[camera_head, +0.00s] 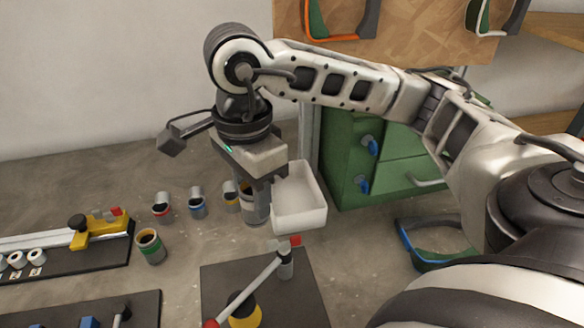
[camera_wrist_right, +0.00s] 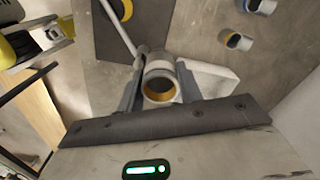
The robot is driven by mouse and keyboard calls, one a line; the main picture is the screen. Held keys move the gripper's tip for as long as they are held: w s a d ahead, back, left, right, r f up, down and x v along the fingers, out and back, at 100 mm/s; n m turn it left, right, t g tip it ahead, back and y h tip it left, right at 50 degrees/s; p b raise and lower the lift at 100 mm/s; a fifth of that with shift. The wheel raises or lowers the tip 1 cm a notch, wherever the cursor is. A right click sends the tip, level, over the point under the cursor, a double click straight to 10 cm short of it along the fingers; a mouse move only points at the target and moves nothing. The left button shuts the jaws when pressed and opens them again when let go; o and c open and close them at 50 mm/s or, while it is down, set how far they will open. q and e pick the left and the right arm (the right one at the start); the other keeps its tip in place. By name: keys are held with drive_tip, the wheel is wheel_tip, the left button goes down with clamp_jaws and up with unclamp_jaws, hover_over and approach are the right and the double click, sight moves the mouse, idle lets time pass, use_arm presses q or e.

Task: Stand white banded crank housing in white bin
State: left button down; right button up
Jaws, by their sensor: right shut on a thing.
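My right gripper (camera_head: 258,187) points down and is shut on a grey crank housing (camera_head: 256,209), just left of the white bin. In the right wrist view, the fingers (camera_wrist_right: 159,88) sit on either side of this housing (camera_wrist_right: 159,67). Its open end shows an orange-yellow inside, and its band is mostly hidden. The white bin (camera_head: 312,214) is open at the top, with its visible floor empty. It also shows partly behind the housing in the wrist view (camera_wrist_right: 218,82). The housing is close to the bin; I cannot tell if they touch. My left gripper is out of view.
Several other banded housings stand to the left: red (camera_head: 161,211), blue (camera_head: 197,207), yellow (camera_head: 231,197) and green (camera_head: 150,247). A dark plate (camera_head: 225,280) with a lever (camera_head: 250,285) lies in front. A green cabinet (camera_head: 345,150) stands behind the bin.

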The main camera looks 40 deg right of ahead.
drive_tip(key=shift+d+m, duration=0.2)
drive_tip(key=shift+m, duration=0.1)
drive_tip(key=w+d+f, duration=0.1)
drive_tip(key=d+f, duration=0.2)
drive_tip(key=d, duration=0.1)
drive_tip(key=w+d+f+p, duration=0.1)
drive_tip(key=w+d+f, duration=0.1)
drive_tip(key=d+f, duration=0.1)
drive_tip(key=w+d+f+p, duration=0.1)
drive_tip(key=d+f, duration=0.2)
drive_tip(key=d, duration=0.2)
drive_tip(key=shift+w+d+f, duration=0.1)
drive_tip(key=shift+w, duration=0.2)
drive_tip(key=f, duration=0.1)
drive_tip(key=f+p, duration=0.1)
drive_tip(key=f, duration=0.1)
drive_tip(key=shift+d, duration=0.35)
drive_tip(key=shift+w+f, duration=0.1)
drive_tip(key=shift+f, duration=0.25)
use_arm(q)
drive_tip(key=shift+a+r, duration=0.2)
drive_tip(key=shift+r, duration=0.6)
use_arm(e)
drive_tip(key=shift+f, duration=0.1)
